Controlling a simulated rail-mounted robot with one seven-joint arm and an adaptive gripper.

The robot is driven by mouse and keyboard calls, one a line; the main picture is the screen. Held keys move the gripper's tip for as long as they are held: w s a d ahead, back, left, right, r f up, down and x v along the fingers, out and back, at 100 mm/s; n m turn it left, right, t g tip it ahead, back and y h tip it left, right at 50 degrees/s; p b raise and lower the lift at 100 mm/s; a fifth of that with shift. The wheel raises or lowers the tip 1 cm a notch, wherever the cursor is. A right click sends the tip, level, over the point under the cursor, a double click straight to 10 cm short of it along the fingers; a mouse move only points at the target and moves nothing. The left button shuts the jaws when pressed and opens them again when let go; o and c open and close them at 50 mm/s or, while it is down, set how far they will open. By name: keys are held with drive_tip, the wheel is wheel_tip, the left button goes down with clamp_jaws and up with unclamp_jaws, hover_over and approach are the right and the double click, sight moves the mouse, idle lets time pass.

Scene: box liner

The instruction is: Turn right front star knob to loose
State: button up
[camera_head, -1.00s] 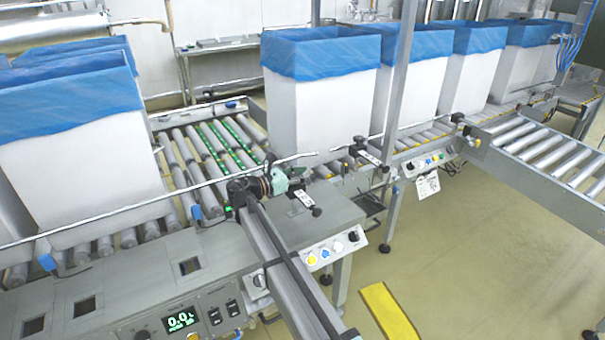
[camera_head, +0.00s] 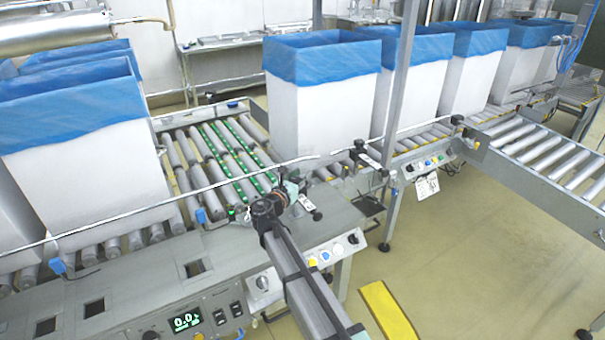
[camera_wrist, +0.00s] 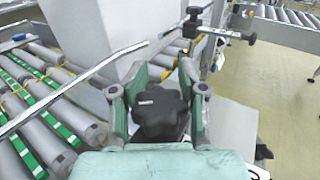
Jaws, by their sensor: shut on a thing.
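A black star knob (camera_wrist: 160,113) sits between the two grey-green fingers of my gripper (camera_wrist: 156,92) in the wrist view. The fingers are shut on its sides, and its top faces the camera. In the head view my gripper (camera_head: 288,192) is at the guide rail by the front corner of the roller conveyor. The held knob is hidden there by my gripper and wrist.
A metal guide rail (camera_wrist: 92,74) runs close on the left of my gripper. White boxes with blue liners (camera_head: 322,105) stand on the rollers behind. Open floor lies to the right.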

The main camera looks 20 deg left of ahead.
drive_tip(key=shift+o, duration=0.2)
drive_tip(key=n+y, duration=0.2)
drive_tip(key=y, duration=0.1)
drive_tip(key=y+b, duration=0.1)
drive_tip(key=shift+s+a+f+n, duration=0.25)
drive_tip(key=shift+s+n, duration=0.1)
drive_tip(key=shift+n, duration=0.05)
drive_tip(key=n+y+b, duration=0.1)
drive_tip(key=y, duration=0.2)
drive_tip(key=a+n+g+y+b, duration=0.1)
drive_tip(key=n+y+b, duration=0.1)
drive_tip(key=shift+f+y, duration=0.15)
drive_tip(key=shift+y, duration=0.25)
drive_tip(key=shift+a+n+g+y+b, duration=0.15)
drive_tip(key=shift+n+g+y+b, duration=0.45)
drive_tip(key=shift+n+y+b, duration=0.35)
drive_tip(key=shift+r+n+g+y+b, duration=0.2)
drive_tip(key=shift+n+g+y+b, duration=0.1)
drive_tip(key=shift+n+y, duration=0.2)
drive_tip(key=shift+c, duration=0.3)
